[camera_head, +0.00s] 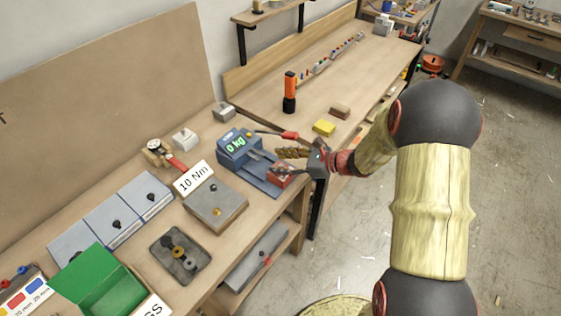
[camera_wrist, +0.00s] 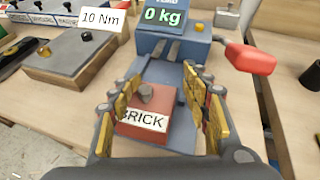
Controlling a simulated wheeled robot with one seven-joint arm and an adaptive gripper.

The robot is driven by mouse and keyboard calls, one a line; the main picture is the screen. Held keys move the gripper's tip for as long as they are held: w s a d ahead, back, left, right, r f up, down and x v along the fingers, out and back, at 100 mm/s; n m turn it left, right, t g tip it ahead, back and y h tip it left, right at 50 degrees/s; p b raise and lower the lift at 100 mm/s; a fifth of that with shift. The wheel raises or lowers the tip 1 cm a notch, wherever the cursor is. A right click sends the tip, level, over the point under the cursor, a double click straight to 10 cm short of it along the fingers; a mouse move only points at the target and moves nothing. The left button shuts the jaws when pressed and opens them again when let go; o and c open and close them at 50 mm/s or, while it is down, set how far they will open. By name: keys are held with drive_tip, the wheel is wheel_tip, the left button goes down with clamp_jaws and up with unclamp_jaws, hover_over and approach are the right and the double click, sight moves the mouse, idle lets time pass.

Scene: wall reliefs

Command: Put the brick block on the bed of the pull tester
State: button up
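The pull tester (camera_head: 236,145) is a blue device on the bench, with a display reading 0 kg. It also shows in the wrist view (camera_wrist: 168,48), its blue-grey bed (camera_head: 258,182) extending toward me. The brick block (camera_wrist: 150,118) is a red block with a grey knob and a white BRICK label. It appears to rest on the near part of the bed; its underside is hidden. In the head view the block (camera_head: 280,175) is partly covered by my gripper (camera_head: 289,163). My gripper (camera_wrist: 162,85) is open, its yellow-padded fingers spread on either side of the block.
The 10 Nm box (camera_head: 215,205) stands left of the tester. A yellow block (camera_head: 324,127), a brown block (camera_head: 339,112) and an orange flashlight (camera_head: 290,88) are farther along the bench.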

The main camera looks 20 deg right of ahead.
drive_tip(key=shift+o, duration=0.7)
drive_tip(key=shift+d+r, duration=0.15)
drive_tip(key=shift+r, duration=0.1)
drive_tip(key=p+v, duration=0.3)
drive_tip(key=v, duration=0.7)
drive_tip(key=s+a+r+n+g+h, duration=0.2)
drive_tip(key=s+a+r+n+g, duration=0.1)
drive_tip(key=s+a+r+n, duration=0.3)
drive_tip(key=s+a+r+n+g+h, duration=0.25)
drive_tip(key=s+a+r+n, duration=0.2)
drive_tip(key=s+n, duration=0.4)
drive_tip(key=s+d+r+n+t+h, duration=0.2)
drive_tip(key=s+r+n+h, duration=0.4)
drive_tip(key=s+n, duration=0.3)
drive_tip(key=shift+s+d+r+n, duration=0.3)
drive_tip(key=shift+d+r+n, duration=0.25)
drive_tip(key=shift+n, duration=0.3)
